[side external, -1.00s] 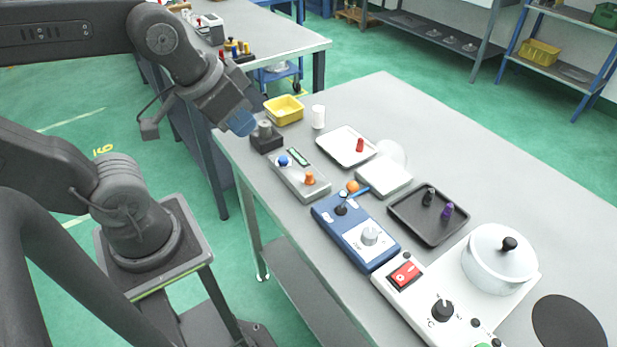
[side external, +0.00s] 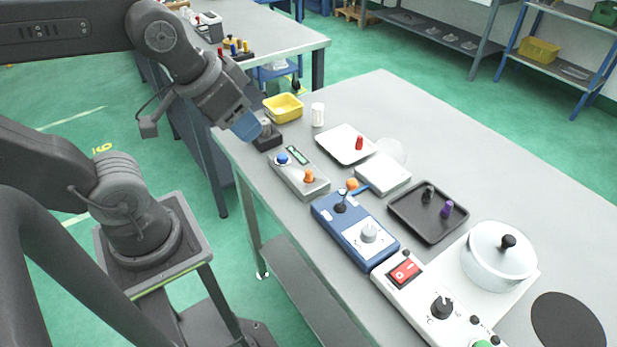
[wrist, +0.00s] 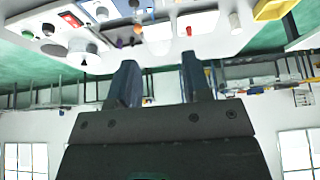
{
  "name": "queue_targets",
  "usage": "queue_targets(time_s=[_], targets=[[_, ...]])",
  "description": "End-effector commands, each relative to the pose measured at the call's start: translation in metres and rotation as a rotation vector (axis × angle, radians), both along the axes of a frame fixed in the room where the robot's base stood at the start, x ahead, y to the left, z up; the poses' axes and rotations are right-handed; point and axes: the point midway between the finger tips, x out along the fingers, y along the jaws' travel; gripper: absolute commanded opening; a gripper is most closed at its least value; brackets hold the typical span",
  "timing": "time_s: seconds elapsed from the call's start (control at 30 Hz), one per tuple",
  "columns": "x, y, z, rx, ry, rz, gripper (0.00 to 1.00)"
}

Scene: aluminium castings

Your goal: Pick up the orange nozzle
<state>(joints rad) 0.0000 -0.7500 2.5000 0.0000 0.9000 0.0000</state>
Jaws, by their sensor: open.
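An orange nozzle-like piece (side external: 309,176) stands upright on the right end of a grey box (side external: 301,187), beside a blue knob (side external: 282,159). I cannot tell for sure which is the nozzle. My gripper (side external: 256,137) is at the table's left edge, close to a dark block with a grey top (side external: 267,137), and left of both orange pieces. In the wrist view its two fingers (wrist: 160,62) are apart with nothing between them.
A yellow bin (side external: 283,107) and white cylinder (side external: 318,114) stand behind. A white tray (side external: 335,137) with a red piece, a black tray (side external: 408,221), a white pot (side external: 498,262) and a switch panel (side external: 388,281) fill the table rightward. The back right is clear.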

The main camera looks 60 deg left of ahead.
Motion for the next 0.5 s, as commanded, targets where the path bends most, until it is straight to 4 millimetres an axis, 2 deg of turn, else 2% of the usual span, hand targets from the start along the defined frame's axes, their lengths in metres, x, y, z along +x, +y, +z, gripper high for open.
queue_targets(time_s=[0.3,0.37,0.5], targets=[[0.002,0.0,0.0,-0.008,0.01,0.021,0.47],[0.006,0.0,0.0,-0.021,0.03,0.062,0.47],[0.025,0.0,-0.004,-0.071,0.109,0.258,0.47]])
